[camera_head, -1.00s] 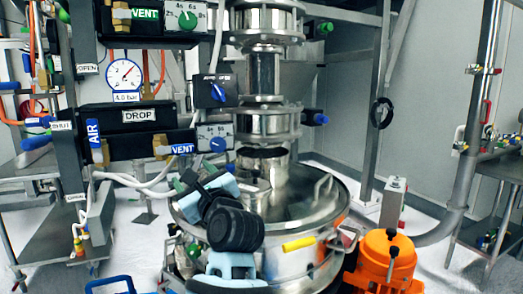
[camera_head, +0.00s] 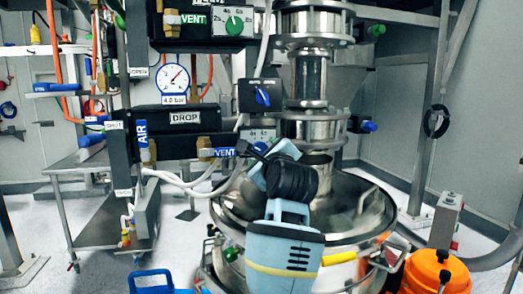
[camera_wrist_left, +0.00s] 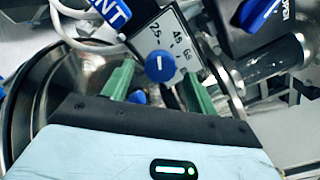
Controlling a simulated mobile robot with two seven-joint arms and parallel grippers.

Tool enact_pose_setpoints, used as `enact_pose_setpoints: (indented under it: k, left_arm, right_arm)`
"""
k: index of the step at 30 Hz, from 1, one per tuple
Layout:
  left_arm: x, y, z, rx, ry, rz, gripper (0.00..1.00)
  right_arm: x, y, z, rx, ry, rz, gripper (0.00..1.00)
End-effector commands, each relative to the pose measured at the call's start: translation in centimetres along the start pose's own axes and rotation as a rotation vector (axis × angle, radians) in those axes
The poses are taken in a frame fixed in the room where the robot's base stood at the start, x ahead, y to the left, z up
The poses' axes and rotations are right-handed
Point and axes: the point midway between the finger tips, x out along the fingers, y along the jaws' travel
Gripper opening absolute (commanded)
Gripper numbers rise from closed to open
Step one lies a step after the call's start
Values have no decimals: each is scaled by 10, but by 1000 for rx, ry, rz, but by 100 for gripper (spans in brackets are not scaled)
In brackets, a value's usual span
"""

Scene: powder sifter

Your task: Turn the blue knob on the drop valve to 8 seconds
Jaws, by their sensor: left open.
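The blue knob (camera_wrist_left: 160,67) sits on a white dial plate (camera_wrist_left: 170,36) in the left wrist view. The marks 2s, 4s and 6s can be read; no 8 mark shows clearly. The knob carries a short white line, and I cannot tell which mark it points to. Contact cannot be seen.
A VENT dial with a green knob (camera_head: 234,25) is above, and a black box with a blue switch (camera_head: 262,95) is just over the drop dial. White hoses (camera_head: 190,183) hang to the left. A steel vessel (camera_head: 365,205) stands below, with an orange unit (camera_head: 437,275) at right.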

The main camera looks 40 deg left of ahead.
Motion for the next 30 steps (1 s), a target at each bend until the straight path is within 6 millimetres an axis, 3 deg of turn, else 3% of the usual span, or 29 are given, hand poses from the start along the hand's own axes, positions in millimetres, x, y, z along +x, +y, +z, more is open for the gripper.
enact_pose_setpoints:
  k: [6, 15, 25, 30]
  left_arm:
    - [18, -1, 0, 1, -1, -1, 58]
    - [21, 0, -1, 0, 0, -1, 58]
    - [21, 0, 0, 0, 0, -1, 16]
    - [20, 0, 0, 5, 0, -1, 14]
  right_arm:
    - [-2, 0, -1, 0, 1, 1, 36]
    - [-2, 0, 0, 0, -1, 1, 36]
    - [-2, 1, 0, -1, -2, 1, 36]
    - [-2, 1, -1, -1, 0, 2, 36]
